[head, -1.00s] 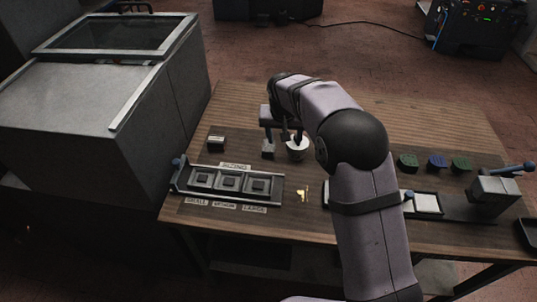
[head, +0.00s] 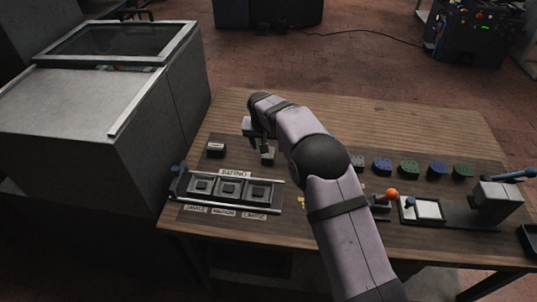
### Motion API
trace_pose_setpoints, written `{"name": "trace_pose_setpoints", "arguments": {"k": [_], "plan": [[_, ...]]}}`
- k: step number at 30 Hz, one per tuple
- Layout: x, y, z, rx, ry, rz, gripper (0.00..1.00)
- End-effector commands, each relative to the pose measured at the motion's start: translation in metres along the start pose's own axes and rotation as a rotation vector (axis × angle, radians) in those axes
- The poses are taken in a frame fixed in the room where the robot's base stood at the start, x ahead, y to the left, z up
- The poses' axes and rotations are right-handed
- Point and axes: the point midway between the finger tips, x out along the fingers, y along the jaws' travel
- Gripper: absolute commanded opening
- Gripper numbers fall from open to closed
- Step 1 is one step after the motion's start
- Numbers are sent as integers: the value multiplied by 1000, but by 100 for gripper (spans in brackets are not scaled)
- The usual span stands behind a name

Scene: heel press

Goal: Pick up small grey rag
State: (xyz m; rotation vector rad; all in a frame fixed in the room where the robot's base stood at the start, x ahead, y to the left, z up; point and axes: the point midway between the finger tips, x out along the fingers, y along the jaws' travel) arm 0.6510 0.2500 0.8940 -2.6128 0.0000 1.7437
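A small grey piece (head: 267,157), which looks like the grey rag, lies on the wooden table behind the tray of square dies. My gripper (head: 260,146) is right at it, pointing down from above. The fingers are small and dark here and overlap the grey piece. I cannot tell whether they touch it or how far apart they are. The arm hides part of the table to the right.
A die tray (head: 228,190) with labels lies in front. A small box (head: 216,149) stands to the left. Several coloured blocks (head: 409,167), an orange-knobbed lever (head: 391,195) and a press (head: 494,201) are at the right. The back of the table is clear.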

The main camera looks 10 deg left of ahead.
Motion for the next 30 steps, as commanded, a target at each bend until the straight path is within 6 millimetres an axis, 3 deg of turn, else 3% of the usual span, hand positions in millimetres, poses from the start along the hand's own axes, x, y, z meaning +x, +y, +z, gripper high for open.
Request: {"name": "trace_pose_setpoints", "arguments": {"k": [14, 25, 30], "plan": [[44, 0, 3, 0, -2, 1, 58], [50, 0, 3, 0, -1, 0, 58], [50, 0, 3, 0, -1, 0, 17]]}}
